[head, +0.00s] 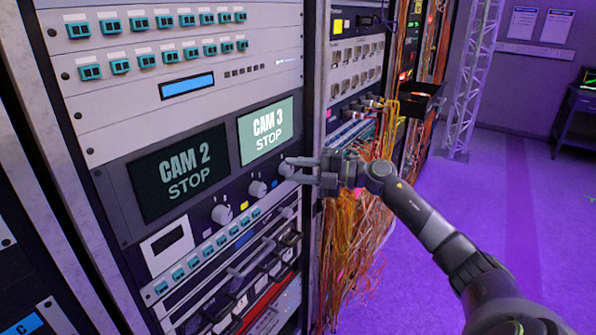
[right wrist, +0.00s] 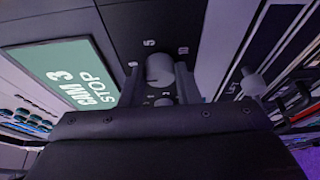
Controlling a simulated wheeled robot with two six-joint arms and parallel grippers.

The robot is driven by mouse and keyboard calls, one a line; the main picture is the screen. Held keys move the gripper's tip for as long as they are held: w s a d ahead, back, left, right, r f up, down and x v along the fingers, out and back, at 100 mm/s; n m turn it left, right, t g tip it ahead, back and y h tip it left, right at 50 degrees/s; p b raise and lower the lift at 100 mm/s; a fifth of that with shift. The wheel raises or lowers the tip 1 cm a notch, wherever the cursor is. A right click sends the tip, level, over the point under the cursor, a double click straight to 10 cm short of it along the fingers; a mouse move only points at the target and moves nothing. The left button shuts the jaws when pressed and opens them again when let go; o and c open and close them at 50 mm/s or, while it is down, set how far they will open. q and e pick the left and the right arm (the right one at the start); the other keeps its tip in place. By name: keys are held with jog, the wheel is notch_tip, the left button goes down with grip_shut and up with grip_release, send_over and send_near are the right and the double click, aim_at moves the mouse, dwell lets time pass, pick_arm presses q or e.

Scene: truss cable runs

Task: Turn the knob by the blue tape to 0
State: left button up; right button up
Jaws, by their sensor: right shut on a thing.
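A row of pale knobs sits below the two screens on the dark rack panel: a left knob (head: 222,214), a middle knob (head: 257,188), and a right one at my right gripper (head: 290,168). A small bluish patch (head: 274,184) lies between the middle and right knobs; it is too small to be sure it is tape. My right gripper is shut on the right knob (right wrist: 160,68), which shows between its fingers in the right wrist view. Small scale numbers, including a 5 (right wrist: 149,43), surround it. Its pointer is not readable. My left gripper is not in view.
Above the knobs are the CAM 2 screen (head: 180,172) and the lit CAM 3 screen (head: 266,130). Orange cables (head: 362,225) hang in the rack just right of the panel. A lattice truss (head: 468,80) stands farther back. The purple floor at right is open.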

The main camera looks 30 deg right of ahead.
jog(key=shift+f, duration=0.1)
jog(key=o, duration=1)
jog(key=shift+s+d+b, duration=0.3)
jog(key=shift+s+d, duration=0.1)
jog(key=shift+b+v, duration=1.7)
jog(key=shift+v, duration=6.45)
